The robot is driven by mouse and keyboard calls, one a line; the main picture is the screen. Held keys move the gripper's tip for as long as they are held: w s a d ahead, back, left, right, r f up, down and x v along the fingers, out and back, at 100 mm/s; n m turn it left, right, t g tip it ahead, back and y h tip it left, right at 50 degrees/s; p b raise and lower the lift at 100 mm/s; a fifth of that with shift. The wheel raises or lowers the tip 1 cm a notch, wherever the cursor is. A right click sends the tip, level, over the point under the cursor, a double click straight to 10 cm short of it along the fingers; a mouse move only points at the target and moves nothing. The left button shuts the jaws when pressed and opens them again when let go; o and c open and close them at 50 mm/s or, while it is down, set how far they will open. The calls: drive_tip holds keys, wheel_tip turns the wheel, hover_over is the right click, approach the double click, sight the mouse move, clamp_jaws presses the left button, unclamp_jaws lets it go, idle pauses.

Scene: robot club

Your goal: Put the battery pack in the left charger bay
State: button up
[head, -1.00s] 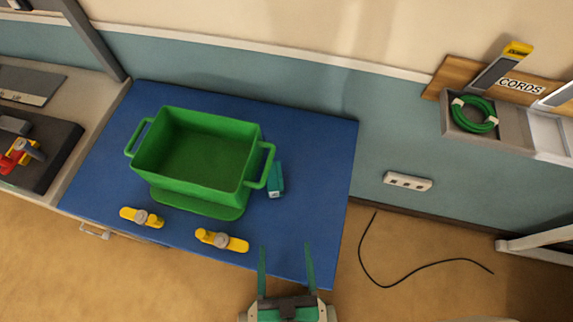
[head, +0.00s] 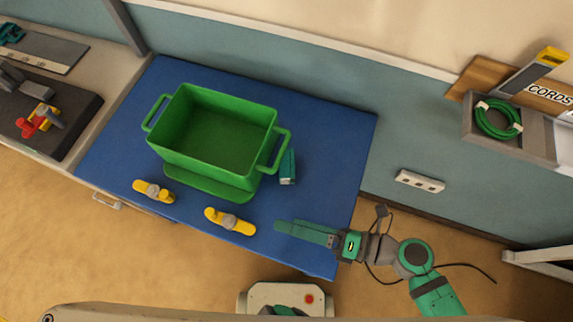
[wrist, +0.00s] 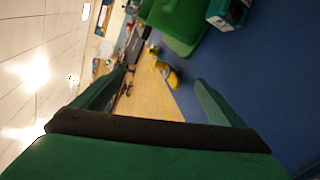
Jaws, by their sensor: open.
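A small teal block with a pale end, which looks like the battery pack (head: 288,168), is on the blue table mat (head: 335,150), close to the right side of a green crate (head: 255,110). In the wrist view the block (wrist: 230,12) is at the top right, beyond my fingers. My gripper (head: 285,227) is over the mat's front right part, pointing left, below and apart from the block. In the wrist view its two fingers (wrist: 155,92) are spread with nothing between them. I cannot clearly identify the charger bays in these views.
Two yellow pieces (head: 153,191) (head: 230,221) lie along the mat's front edge. A left bench holds a dark tray (head: 75,110) with grey and red-yellow items, and a grey plate (head: 60,52). A wall outlet (head: 420,181) and cord shelf are on the right.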

drive_tip(key=w+d+n+g+h, duration=0.25)
drive_tip(key=w+n+g, duration=0.2)
drive_tip(key=n, duration=0.45)
drive_tip(key=n+h, duration=0.8)
drive_tip(key=n, duration=0.2)
approach(287, 167)
drive_tip(key=w+d, duration=0.2)
drive_tip(key=shift+y, duration=0.25)
drive_tip(key=x, duration=0.5)
drive_tip(key=shift+d+f, duration=0.2)
drive_tip(key=shift+d, duration=0.15)
drive_tip(key=shift+s+x, duration=0.15)
drive_tip(key=shift+x, duration=1.2)
drive_tip(key=shift+s+x, duration=0.2)
drive_tip(key=shift+x, duration=1.15)
drive_tip(key=c, duration=1.5)
